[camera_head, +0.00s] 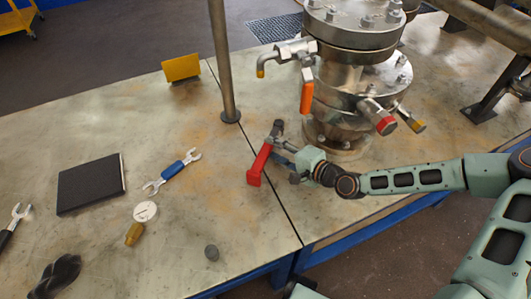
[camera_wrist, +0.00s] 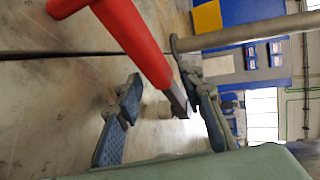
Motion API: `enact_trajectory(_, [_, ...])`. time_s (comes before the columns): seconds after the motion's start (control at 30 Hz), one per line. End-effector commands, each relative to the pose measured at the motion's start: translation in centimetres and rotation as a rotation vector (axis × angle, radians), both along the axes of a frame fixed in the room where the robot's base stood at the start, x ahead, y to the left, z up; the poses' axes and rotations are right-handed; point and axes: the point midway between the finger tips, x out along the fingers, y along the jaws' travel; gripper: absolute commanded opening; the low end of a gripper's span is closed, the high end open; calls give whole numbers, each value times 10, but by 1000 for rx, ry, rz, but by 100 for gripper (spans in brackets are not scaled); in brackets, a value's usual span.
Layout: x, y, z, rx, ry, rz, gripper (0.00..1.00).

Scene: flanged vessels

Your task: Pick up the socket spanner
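A red-handled tool (camera_head: 259,165), which I take to be the socket spanner, is near the table seam at the foot of the flanged vessel. My gripper (camera_head: 281,147) reaches it from the right, low over the table. In the wrist view the red handle (camera_wrist: 135,38) crosses the upper left, and its metal shank (camera_wrist: 178,100) runs close beside the right finger. In that view my gripper (camera_wrist: 160,75) is open, with a clear gap between the shank and the left finger. The tool's far end is partly hidden by the fingers.
The flanged vessel (camera_head: 350,90) with an orange-handled valve (camera_head: 307,95) stands just behind my gripper. A metal post (camera_head: 222,65) rises to the left. A blue-handled spanner (camera_head: 172,171), black book (camera_head: 91,184), gauge (camera_head: 145,212) and dark gloves (camera_head: 57,276) lie left. The front middle is mostly clear.

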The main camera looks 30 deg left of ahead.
Motion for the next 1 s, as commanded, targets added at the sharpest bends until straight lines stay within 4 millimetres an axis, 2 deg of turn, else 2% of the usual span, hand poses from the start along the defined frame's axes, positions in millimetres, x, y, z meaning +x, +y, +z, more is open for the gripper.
enact_trajectory(0.1, [4, 14, -6, 0, 1, 2, 35])
enact_trajectory(0.2, [7, 20, -8, 0, 0, 1, 35])
enact_trajectory(0.47, [7, 21, -8, 0, 1, 0, 35])
enact_trajectory(0.8, [7, 21, -9, -1, 2, -1, 0])
enact_trajectory(1.0, [7, 21, -8, 0, 4, -1, 0])
